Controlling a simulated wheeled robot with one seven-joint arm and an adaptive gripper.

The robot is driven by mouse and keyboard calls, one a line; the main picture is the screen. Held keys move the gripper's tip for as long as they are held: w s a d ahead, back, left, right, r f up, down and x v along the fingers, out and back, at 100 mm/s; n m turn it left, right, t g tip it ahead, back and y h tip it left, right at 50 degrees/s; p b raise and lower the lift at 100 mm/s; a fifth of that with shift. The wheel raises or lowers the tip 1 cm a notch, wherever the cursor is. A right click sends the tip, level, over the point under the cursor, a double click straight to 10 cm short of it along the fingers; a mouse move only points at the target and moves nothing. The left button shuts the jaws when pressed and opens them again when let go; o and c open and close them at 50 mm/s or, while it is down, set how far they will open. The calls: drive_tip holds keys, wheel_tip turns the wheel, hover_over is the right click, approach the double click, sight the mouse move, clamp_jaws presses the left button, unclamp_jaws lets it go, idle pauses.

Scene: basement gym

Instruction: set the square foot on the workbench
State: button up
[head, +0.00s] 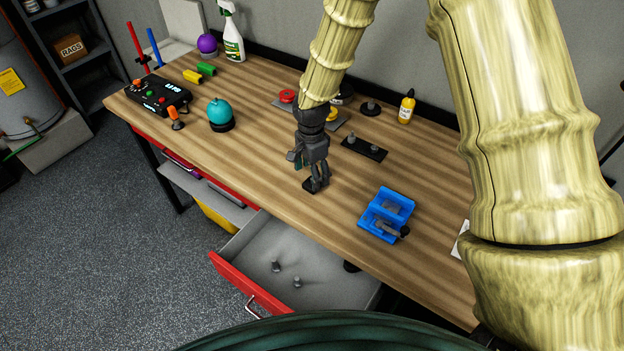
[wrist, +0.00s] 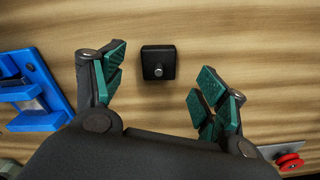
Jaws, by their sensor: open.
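The square foot (head: 311,186) is a small black square block with a metal stud. It lies flat on the wooden workbench (head: 250,165), stud up. It also shows in the wrist view (wrist: 158,63), beyond and between the finger ends. My gripper (head: 312,171) is over the bench right by the foot and partly hides it in the head view. In the wrist view my gripper (wrist: 160,85) has its green-padded fingers spread wide, with nothing between them. The foot looks apart from both fingers.
A blue vise-like fixture (head: 387,215) stands right of my gripper. A black plate with two studs (head: 364,149) lies behind. A red-fronted drawer (head: 238,284) is open below, holding two small grey pieces (head: 276,266). A teal round object (head: 221,113) and control box (head: 160,96) stand left.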

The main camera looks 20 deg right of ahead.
sight(311, 178)
wheel_tip(311, 178, up, 9)
drive_tip(key=b, duration=0.2)
drive_tip(key=shift+f, duration=0.15)
idle(0.5)
